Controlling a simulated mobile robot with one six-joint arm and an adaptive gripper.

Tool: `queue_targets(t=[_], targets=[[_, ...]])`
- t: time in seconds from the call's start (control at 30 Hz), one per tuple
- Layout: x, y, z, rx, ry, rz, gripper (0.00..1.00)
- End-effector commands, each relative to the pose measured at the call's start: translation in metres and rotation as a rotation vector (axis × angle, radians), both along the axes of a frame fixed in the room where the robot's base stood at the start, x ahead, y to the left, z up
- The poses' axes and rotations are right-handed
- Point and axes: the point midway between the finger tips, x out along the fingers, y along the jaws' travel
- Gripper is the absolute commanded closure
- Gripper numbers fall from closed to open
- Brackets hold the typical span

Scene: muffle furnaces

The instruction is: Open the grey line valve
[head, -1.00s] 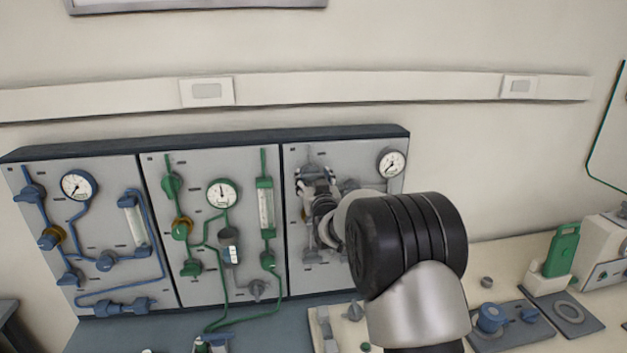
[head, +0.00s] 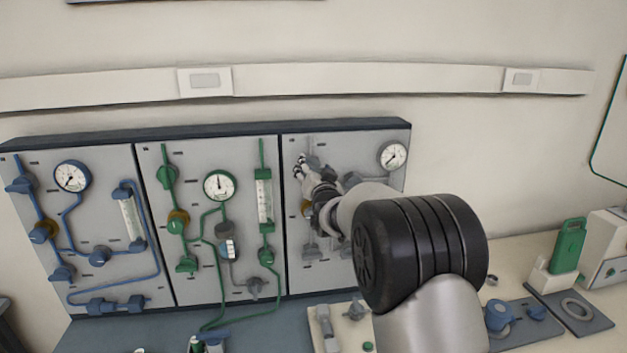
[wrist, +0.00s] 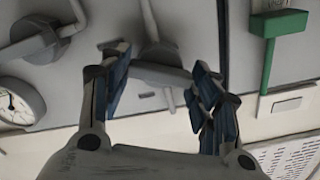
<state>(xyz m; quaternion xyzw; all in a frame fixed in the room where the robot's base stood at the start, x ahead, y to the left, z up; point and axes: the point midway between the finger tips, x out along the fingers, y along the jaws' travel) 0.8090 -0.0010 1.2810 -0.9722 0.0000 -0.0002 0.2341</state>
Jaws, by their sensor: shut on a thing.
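The grey line runs on the right-hand panel (head: 296,262). The grey valve handle (wrist: 162,72) is a bar on the panel face, and in the wrist view it lies between the fingers. My gripper (wrist: 163,85) is shut on this handle, with its dark blue finger pads at the two ends of the bar. In the head view my gripper (head: 303,168) is at the upper left of the grey panel, and my forearm and wrist hide much of that panel.
A second grey valve (wrist: 38,40) and a gauge (wrist: 18,105) are close to my gripper. The green panel (head: 205,277) and the blue panel (head: 90,235) stand to the left. A bench (head: 480,262) with several parts lies below right.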

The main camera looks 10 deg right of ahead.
Motion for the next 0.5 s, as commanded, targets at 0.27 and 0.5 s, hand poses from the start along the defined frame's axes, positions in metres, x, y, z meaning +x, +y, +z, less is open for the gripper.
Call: queue_targets(t=[0.27, 0.5], targets=[[0.0, -0.0004, -0.0029, 0.263, -0.001, 0.001, 0.67], [0.0, -0.0007, -0.0022, 0.491, -0.001, 0.001, 0.67]])
